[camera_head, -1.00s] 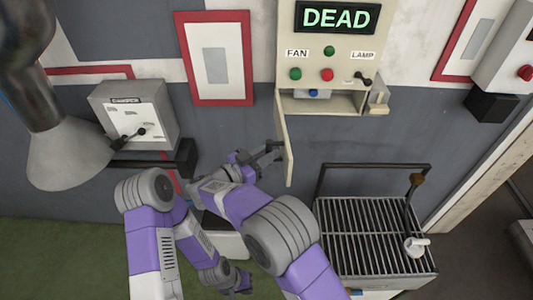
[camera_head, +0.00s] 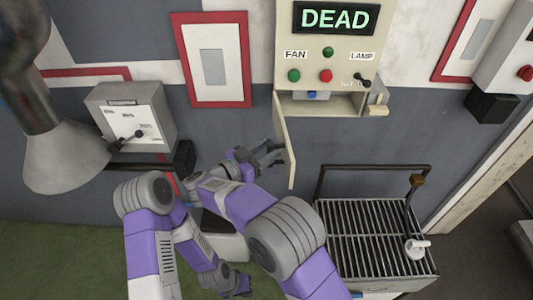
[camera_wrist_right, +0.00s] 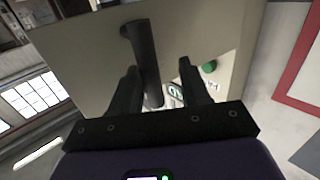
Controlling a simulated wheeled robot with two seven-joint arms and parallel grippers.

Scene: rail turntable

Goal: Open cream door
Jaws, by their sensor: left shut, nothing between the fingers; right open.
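The cream door (camera_head: 284,145) hangs open from the left side of the cream panel box (camera_head: 330,50), swung out from its opening. It fills much of the right wrist view (camera_wrist_right: 200,30), with a dark bar handle (camera_wrist_right: 143,55) standing out from it. My right gripper (camera_head: 268,155) is at the door's left face. Its fingers (camera_wrist_right: 160,85) are open, and the handle shows between them without being clamped. My left gripper (camera_head: 243,285) is shut and empty, low in the head view, well below the door and partly hidden by my arms.
A grey lever box (camera_head: 133,118) is on the wall at left, beside a grey cone-shaped hood (camera_head: 65,150). A slatted metal bench (camera_head: 370,240) with a dark rail stands right of the door. Buttons and a lamp lever are above the opening.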

